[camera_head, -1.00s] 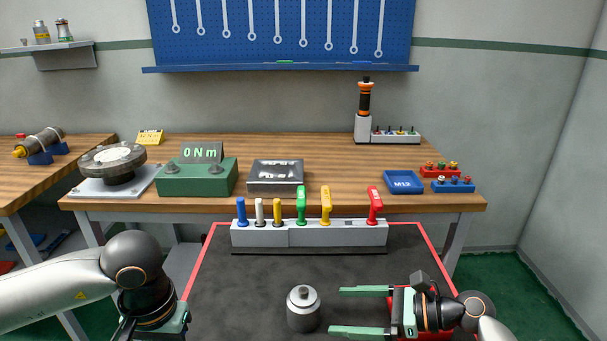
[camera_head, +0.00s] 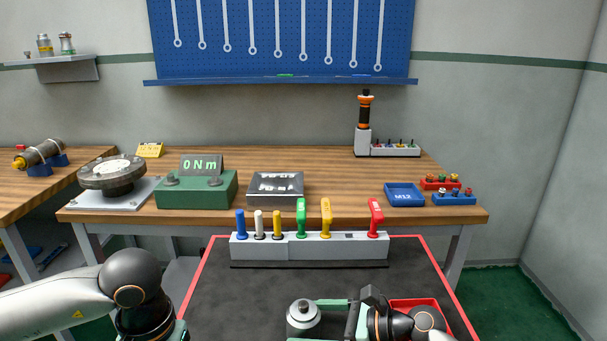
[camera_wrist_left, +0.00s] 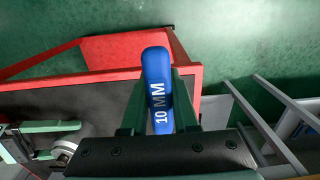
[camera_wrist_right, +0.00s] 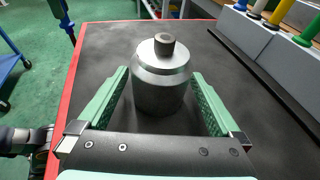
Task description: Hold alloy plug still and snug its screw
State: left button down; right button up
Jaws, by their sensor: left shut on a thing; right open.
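The alloy plug (camera_head: 303,318) is a grey metal cylinder with a narrower stub on top, standing upright on the dark bench mat. It also shows in the right wrist view (camera_wrist_right: 162,90). My right gripper (camera_wrist_right: 163,78) is open, with one green finger on each side of the plug; contact cannot be told. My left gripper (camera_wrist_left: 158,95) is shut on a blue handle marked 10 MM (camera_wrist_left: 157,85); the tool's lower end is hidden. In the head view the left gripper is mostly cut off at the bottom edge. The screw itself is not clearly visible.
A grey rack (camera_head: 310,248) with several coloured handles stands behind the plug. A red tray (camera_head: 415,303) lies right of it, partly behind my right arm. The mat (camera_head: 260,285) between plug and rack is clear. A green torque tester (camera_head: 195,190) stands on the rear bench.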

jog(key=c, duration=1.1)
dwell(0.6)
pick_arm(q)
jog(key=s+d+r+m, duration=0.1)
jog(key=d+r+m, duration=0.35)
jog(key=d, duration=0.45)
jog(key=d+r+m, duration=0.3)
jog(key=d+r, duration=0.2)
jog(key=d, duration=0.3)
jog(key=w+d+r+n, duration=0.1)
jog(key=w+r+n, duration=0.2)
jog(key=w, duration=0.4)
jog(key=w+d+r+n, duration=0.1)
jog(key=w+r+n, duration=0.3)
jog(key=w+r, duration=0.2)
jog(key=shift+w+d, duration=0.35)
jog(key=shift+w, duration=0.75)
jog(key=shift+r+n, duration=0.1)
jog(key=shift+n, duration=0.15)
